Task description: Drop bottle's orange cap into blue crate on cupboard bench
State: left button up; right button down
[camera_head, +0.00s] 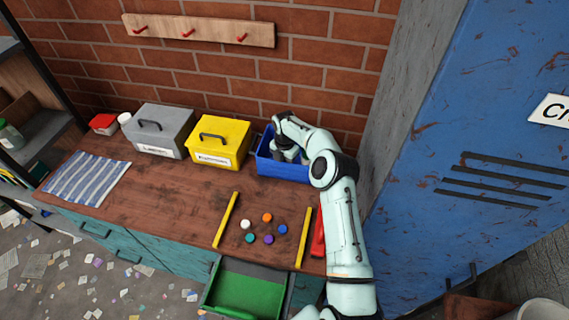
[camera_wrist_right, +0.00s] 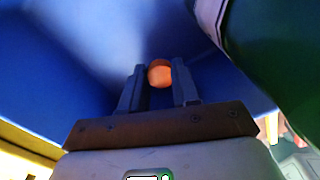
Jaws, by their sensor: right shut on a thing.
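The blue crate (camera_head: 285,169) stands at the back right of the bench (camera_head: 165,190). My right arm reaches over it and my right gripper (camera_head: 287,153) points down into it, its fingertips hidden in the head view. In the right wrist view, my right gripper (camera_wrist_right: 158,68) is shut on a round orange cap (camera_wrist_right: 159,75), with blue crate walls (camera_wrist_right: 60,75) around it. Another orange cap (camera_head: 267,217) lies on the bench. No bottle shows at the gripper. My left gripper is not in view.
White (camera_head: 246,224), blue (camera_head: 283,229), purple (camera_head: 268,239) and teal (camera_head: 250,238) caps lie between two yellow strips (camera_head: 225,220). A yellow box (camera_head: 219,145) and grey box (camera_head: 160,133) stand left of the crate. A blue locker (camera_head: 480,120) rises at right. A green-lined drawer (camera_head: 247,292) is open.

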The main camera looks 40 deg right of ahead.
jog(key=shift+f, duration=0.1)
jog(key=shift+s+f, duration=0.1)
jog(key=shift+f, duration=0.35)
jog(key=c, duration=1.1)
grip_release()
jog(key=shift+a+f, duration=0.1)
jog(key=shift+f, duration=0.05)
jog(key=shift+s, duration=0.1)
notch_tip(320, 180, up, 14)
jog(key=shift+w+f, duration=0.2)
